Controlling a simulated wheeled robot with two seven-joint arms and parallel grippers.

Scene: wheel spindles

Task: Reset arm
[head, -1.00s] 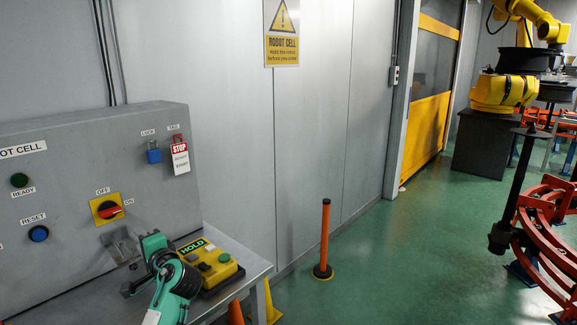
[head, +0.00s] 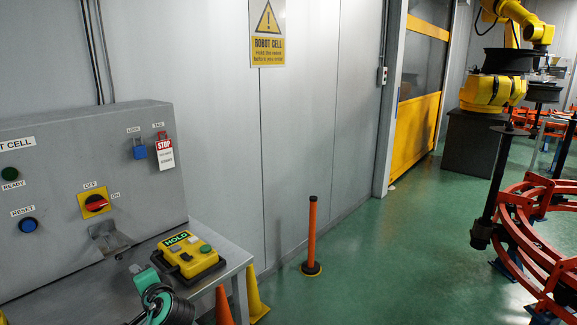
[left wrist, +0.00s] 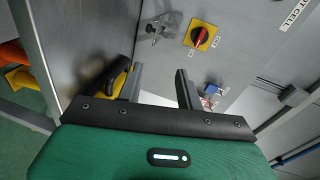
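My left gripper (head: 146,284) is low at the bottom edge of the head view, below the yellow HOLD box and in front of the grey control panel (head: 100,150). In the left wrist view the two fingers of the gripper (left wrist: 158,78) stand apart with nothing between them. The rotary switch (head: 95,203) has a red knob on a yellow plate, its handle slanting toward ON; it also shows in the left wrist view (left wrist: 200,36). The blue RESET button (head: 28,225) is left of it. My right gripper is not in view.
The yellow HOLD box (head: 186,258) lies on a grey shelf (head: 230,260). Orange and yellow cones stand below it. An orange post (head: 312,235) stands on the green floor. A red curved rack (head: 530,240) and a yellow robot (head: 495,90) are at right. The middle floor is clear.

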